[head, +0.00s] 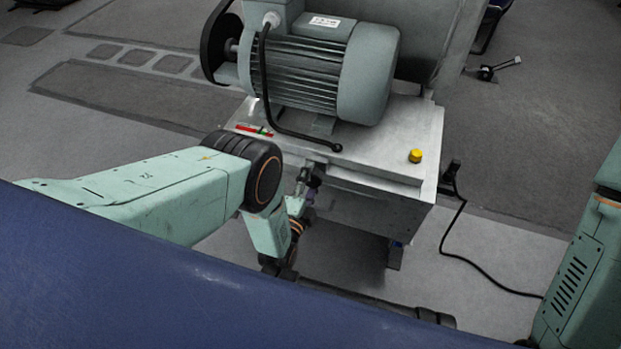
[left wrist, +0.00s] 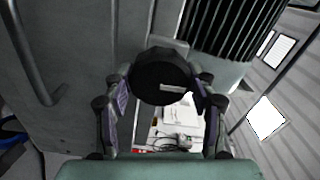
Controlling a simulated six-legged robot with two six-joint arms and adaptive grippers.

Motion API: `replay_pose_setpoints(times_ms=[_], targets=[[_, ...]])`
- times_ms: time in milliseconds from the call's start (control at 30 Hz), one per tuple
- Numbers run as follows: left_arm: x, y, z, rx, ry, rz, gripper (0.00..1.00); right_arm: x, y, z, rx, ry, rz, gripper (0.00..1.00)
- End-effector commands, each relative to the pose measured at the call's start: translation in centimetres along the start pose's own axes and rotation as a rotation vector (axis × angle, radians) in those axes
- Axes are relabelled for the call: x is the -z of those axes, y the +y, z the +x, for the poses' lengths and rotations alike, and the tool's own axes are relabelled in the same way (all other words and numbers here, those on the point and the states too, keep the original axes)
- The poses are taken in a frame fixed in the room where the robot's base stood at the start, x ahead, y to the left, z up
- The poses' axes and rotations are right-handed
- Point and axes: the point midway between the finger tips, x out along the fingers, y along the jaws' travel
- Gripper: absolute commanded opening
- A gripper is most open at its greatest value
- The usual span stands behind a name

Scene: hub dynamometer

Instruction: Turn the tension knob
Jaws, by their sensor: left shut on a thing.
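The tension knob (left wrist: 160,72) is a black round knob with a short pale mark on its face, in the upper middle of the left wrist view. My left gripper (left wrist: 160,98) has a finger on each side of it and is shut on it. In the head view my left gripper (head: 307,184) is at the front face of the grey machine cabinet (head: 375,200), below its top edge. There the knob is hidden or too small to make out. My right gripper is not in view.
A grey finned motor (head: 320,65) stands on the cabinet top, with a black cable (head: 275,105) curving down before it. A yellow button (head: 415,155) sits near the top's right corner. Another cable (head: 462,225) runs over the floor at right. The floor left of the cabinet is open.

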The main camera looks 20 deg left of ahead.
Motion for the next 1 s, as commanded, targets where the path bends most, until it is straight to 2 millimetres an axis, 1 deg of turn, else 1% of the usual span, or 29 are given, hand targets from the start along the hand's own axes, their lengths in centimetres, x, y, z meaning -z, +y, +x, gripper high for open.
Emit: replay_pose_setpoints(times_ms=[200, 233, 500, 833, 933, 1000], targets=[[-0.1, 0.2, -0.2, -0.005, -0.002, 0.000, 0.25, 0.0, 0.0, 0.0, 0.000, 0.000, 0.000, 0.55], [-0.1, 0.2, -0.2, -0.005, -0.002, 0.000, 0.59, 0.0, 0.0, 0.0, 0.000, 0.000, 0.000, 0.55], [-0.1, 0.1, -0.1, -0.002, -0.002, -0.001, 0.80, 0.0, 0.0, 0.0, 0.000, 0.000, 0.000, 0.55], [0.0, 0.1, -0.2, -0.002, -0.001, -0.002, 0.80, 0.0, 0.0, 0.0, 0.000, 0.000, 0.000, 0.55], [0.0, 0.1, -1.2, -0.003, -0.001, -0.002, 0.80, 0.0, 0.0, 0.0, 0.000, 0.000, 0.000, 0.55], [0.0, 0.1, -2.3, -0.005, -0.001, -0.002, 0.80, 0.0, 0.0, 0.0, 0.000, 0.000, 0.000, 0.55]])
